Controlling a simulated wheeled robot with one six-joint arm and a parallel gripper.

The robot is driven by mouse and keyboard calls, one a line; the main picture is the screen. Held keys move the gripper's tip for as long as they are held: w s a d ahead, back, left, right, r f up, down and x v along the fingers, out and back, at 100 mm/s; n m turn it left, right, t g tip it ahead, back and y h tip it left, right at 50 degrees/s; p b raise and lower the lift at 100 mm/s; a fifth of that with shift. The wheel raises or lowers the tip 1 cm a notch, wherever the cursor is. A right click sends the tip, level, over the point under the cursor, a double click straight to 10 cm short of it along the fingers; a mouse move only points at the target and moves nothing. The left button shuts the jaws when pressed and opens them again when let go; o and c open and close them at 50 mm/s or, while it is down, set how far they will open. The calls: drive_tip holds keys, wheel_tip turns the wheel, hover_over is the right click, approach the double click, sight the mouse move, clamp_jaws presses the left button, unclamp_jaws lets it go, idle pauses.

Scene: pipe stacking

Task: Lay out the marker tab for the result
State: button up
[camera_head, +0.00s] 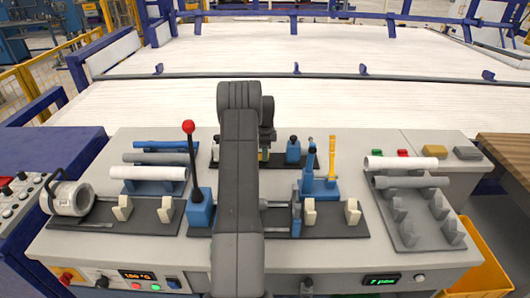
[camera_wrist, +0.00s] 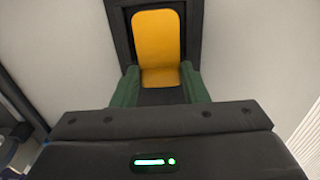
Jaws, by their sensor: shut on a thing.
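My gripper (camera_wrist: 159,88) shows in the wrist view with green fingers on either side of the near end of a flat yellow-orange tab (camera_wrist: 158,40). It is shut on this tab. The tab lies within a dark frame or plate; whether it touches that surface I cannot tell. A green tab (camera_head: 377,153) and a red tab (camera_head: 403,153) lie at the back right of the bench.
White and grey pipes (camera_head: 401,163) lie on a rack at right, others (camera_head: 149,173) at left. A red-knobbed lever (camera_head: 188,128) stands left of my arm, a blue clamp (camera_head: 308,170) right of it. A yellow bin (camera_head: 488,270) is at the right edge.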

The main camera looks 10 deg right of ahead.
drive_tip(key=shift+f, duration=0.1)
drive_tip(key=o, duration=1)
drive_tip(key=shift+o, duration=0.2)
wheel_tip(320, 180, up, 14)
drive_tip(key=b, duration=0.1)
drive_tip(key=shift+b, duration=0.4)
drive_tip(key=shift+f, duration=0.1)
wheel_tip(320, 180, down, 14)
drive_tip(key=shift+r+p, duration=0.2)
drive_tip(key=shift+p, duration=0.7)
drive_tip(key=shift+r, duration=0.15)
